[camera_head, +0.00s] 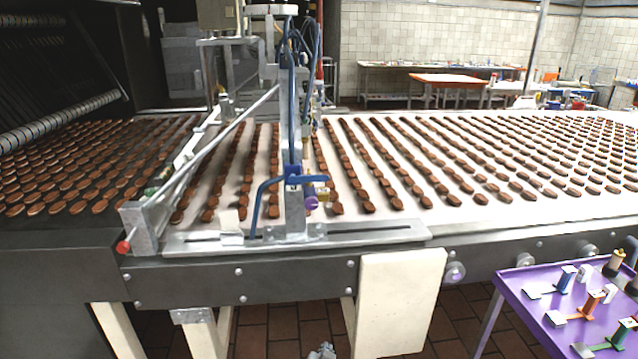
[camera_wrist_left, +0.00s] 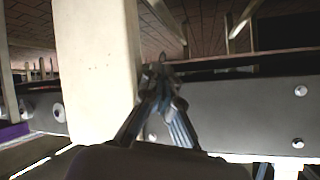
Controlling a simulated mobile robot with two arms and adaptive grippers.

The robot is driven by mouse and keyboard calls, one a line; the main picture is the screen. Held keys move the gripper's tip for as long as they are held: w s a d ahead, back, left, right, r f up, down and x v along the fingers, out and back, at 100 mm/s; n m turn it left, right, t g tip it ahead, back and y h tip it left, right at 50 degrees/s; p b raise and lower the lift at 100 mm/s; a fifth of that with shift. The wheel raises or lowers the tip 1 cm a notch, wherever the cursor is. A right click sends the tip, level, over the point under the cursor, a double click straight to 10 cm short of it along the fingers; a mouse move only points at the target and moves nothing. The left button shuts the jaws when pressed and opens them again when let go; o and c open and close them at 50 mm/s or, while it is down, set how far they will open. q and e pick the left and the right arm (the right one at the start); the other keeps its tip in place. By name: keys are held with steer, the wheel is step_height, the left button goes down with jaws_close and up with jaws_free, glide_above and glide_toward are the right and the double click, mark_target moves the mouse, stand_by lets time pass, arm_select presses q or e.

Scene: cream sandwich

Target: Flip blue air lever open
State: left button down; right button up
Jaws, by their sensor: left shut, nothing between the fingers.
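One part runs left and bends down toward the rail. A purple knob (camera_head: 311,202) is just right of it. My left gripper (camera_head: 322,351) shows only at the bottom edge of the head view, well below the lever and in front of the conveyor. In the left wrist view its fingers (camera_wrist_left: 160,78) are together and empty, near the beige panel. The lever is not visible there. My right gripper is not in view.
The conveyor (camera_head: 470,212) carries many rows of brown biscuits. A beige panel (camera_head: 400,300) hangs from its dark side frame (camera_head: 200,282). A purple table (camera_head: 535,300) with small coloured fixtures stands at the lower right. A red-tipped rod (camera_head: 123,247) juts out at the left.

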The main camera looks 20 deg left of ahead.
arm_select(q)
steer(key=w+r+n+t+y, duration=0.1)
steer(key=w+r+t, duration=0.15)
steer(key=r, duration=0.55)
steer(key=w+r+n+t+y, duration=0.1)
steer(key=w+r, duration=0.3)
steer(key=r, duration=0.3)
step_height(320, 180, up, 29)
steer(key=s+a+n+t+y+b, duration=0.2)
steer(key=n+t+y, duration=0.2)
steer(key=n+y, duration=0.1)
steer(key=shift+s+a+n+y, duration=0.15)
steer(key=shift+s+n+y, duration=0.25)
steer(key=shift+y, duration=0.1)
steer(key=shift+r, duration=0.1)
step_height(320, 180, up, 4)
steer(key=p, duration=0.4)
glide_above(319, 177)
steer(key=s, duration=0.2)
steer(key=shift+d+f, duration=0.2)
steer(key=shift+f, duration=1.05)
steer(key=shift+d+f, duration=0.2)
steer(key=shift+f, duration=1)
